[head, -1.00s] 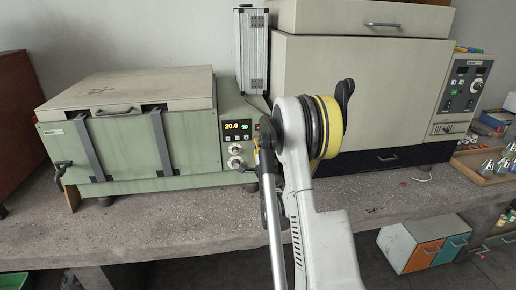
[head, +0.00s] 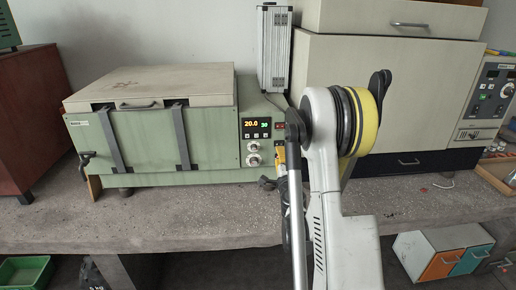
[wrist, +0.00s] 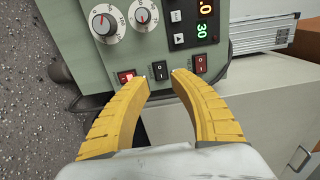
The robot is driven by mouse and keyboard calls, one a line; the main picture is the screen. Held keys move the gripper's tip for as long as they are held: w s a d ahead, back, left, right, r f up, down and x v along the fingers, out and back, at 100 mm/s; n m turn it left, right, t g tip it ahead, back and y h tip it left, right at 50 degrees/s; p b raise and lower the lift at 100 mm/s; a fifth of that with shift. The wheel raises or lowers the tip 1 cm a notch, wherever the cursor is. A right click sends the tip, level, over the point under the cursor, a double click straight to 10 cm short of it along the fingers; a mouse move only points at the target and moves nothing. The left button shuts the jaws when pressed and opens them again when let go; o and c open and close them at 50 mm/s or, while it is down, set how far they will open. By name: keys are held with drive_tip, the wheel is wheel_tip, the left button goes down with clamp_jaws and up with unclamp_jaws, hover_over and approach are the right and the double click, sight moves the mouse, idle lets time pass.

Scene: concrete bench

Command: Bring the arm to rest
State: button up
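My arm (head: 323,150) is raised and folded in front of the bench. My gripper (wrist: 162,76) shows two yellow fingers in the wrist view, open with a narrow gap between the tips and nothing held. The tips are close in front of the lower part of the control panel (wrist: 112,55), near a lit red switch (wrist: 127,77) and dark rocker switches. I cannot tell if they touch it. In the head view yellow finger parts (head: 280,157) show beside the green oven's panel, mostly hidden behind my arm.
The green oven (head: 150,150) with a closed lid stands on the concrete bench (head: 180,220). A silver case (head: 274,48) stands behind it, and a large beige cabinet (head: 420,90) is to the right. A two-door box (head: 442,255) is below right. The bench front left is clear.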

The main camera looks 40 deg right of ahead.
drive_tip(key=w+a+r+n+y, duration=0.1)
drive_tip(key=a+r+n+y, duration=0.4)
drive_tip(key=a, duration=0.5)
drive_tip(key=w+a+r+n+y, duration=0.2)
drive_tip(key=a+r+n+y, duration=0.15)
drive_tip(key=a+n, duration=0.45)
drive_tip(key=s+a+r+n+g+y, duration=0.1)
drive_tip(key=s+a+n, duration=0.1)
drive_tip(key=s+a, duration=0.35)
drive_tip(key=s+a+n+g+y, duration=0.2)
drive_tip(key=s+a+n, duration=0.1)
drive_tip(key=a, duration=0.6)
drive_tip(key=s+a+f+n+g+h, duration=0.1)
drive_tip(key=s+a+f+n+g, duration=0.1)
drive_tip(key=s, duration=0.7)
drive_tip(key=s+a+f+n+g+h, duration=0.1)
drive_tip(key=s+a+f+n+g, duration=0.1)
drive_tip(key=s, duration=0.8)
drive_tip(key=shift+a+f+n+g, duration=0.15)
drive_tip(key=shift+f+n+g, duration=0.45)
drive_tip(key=shift+n, duration=0.6)
